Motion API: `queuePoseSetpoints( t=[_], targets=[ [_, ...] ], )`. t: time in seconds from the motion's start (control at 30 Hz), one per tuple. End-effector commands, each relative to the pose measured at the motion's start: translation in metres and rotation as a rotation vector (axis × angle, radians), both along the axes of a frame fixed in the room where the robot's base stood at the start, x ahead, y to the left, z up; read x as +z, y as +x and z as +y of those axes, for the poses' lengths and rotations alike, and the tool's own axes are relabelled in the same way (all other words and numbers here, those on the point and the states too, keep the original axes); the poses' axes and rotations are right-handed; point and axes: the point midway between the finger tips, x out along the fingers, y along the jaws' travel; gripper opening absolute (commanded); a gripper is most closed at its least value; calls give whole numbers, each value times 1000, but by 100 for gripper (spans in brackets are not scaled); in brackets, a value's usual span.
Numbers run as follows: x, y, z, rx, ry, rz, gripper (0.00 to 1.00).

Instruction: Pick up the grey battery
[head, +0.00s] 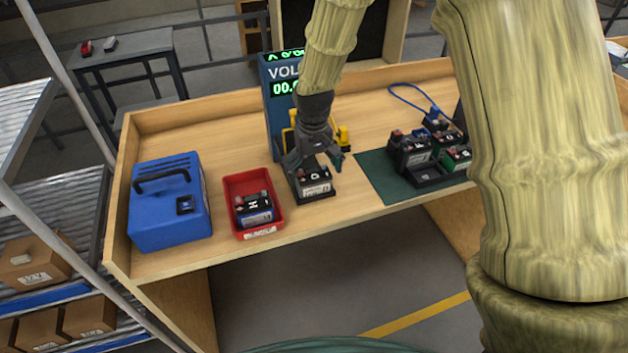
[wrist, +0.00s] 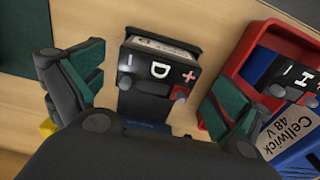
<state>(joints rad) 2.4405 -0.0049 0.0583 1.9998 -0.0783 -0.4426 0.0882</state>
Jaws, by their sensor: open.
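I cannot tell how far down the fingers reach.
A red bin (head: 274,231) holding a blue battery marked H (head: 254,209) stands close left of it. A blue case (head: 160,227) is further left. A voltmeter stand (head: 280,95) is behind. Several batteries sit in a black tray (head: 425,179) on the green mat (head: 376,178) at right.

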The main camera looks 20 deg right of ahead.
Motion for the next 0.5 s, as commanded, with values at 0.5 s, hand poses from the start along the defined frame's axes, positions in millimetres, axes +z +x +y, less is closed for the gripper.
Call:
queuePoseSetpoints(
  t=[0.5],
  targets=[
    [-36,1,-2,-1,-1,0,100]
  ],
)
